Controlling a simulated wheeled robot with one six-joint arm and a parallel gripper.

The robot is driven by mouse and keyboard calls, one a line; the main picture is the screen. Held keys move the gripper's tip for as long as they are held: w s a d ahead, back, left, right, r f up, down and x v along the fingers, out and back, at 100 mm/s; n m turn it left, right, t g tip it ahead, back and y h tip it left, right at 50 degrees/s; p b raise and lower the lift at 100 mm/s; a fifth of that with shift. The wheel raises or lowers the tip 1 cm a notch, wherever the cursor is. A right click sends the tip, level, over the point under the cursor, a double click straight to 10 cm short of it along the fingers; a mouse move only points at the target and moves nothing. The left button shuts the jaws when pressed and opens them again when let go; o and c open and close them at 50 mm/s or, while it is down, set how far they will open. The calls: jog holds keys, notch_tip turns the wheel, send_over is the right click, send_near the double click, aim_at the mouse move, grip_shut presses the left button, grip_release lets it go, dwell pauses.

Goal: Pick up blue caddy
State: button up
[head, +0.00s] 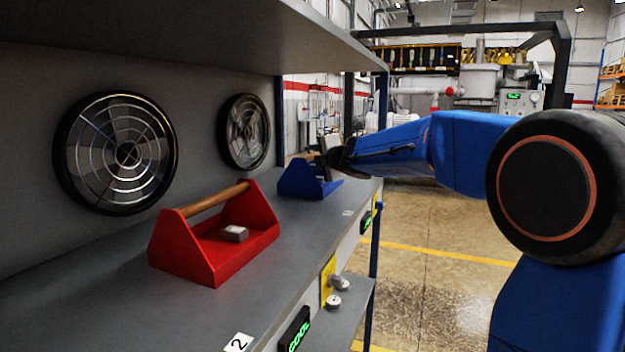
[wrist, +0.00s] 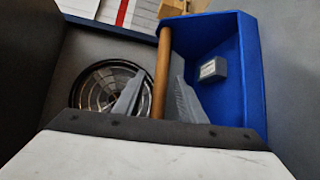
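The blue caddy (head: 302,182) stands on the grey shelf at its far end, beyond the red caddy. In the wrist view, the blue caddy (wrist: 236,95) shows its inside with a small grey block (wrist: 213,69) in it. Its wooden handle (wrist: 162,70) runs up the picture between the two grey fingers of my gripper (wrist: 160,92). The fingers look apart, one on each side of the handle, with small gaps. In the head view my gripper (head: 325,160) is at the top of the blue caddy, and its fingers are hard to make out.
A red caddy (head: 215,245) with a wooden handle and a small grey block stands nearer on the same shelf (head: 100,300). Two round vents (head: 117,152) are on the back wall. An upper shelf (head: 190,30) hangs above. Open floor (head: 440,280) lies to the right.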

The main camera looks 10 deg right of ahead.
jog(key=shift+c, duration=0.6)
grip_shut()
dwell(0.8)
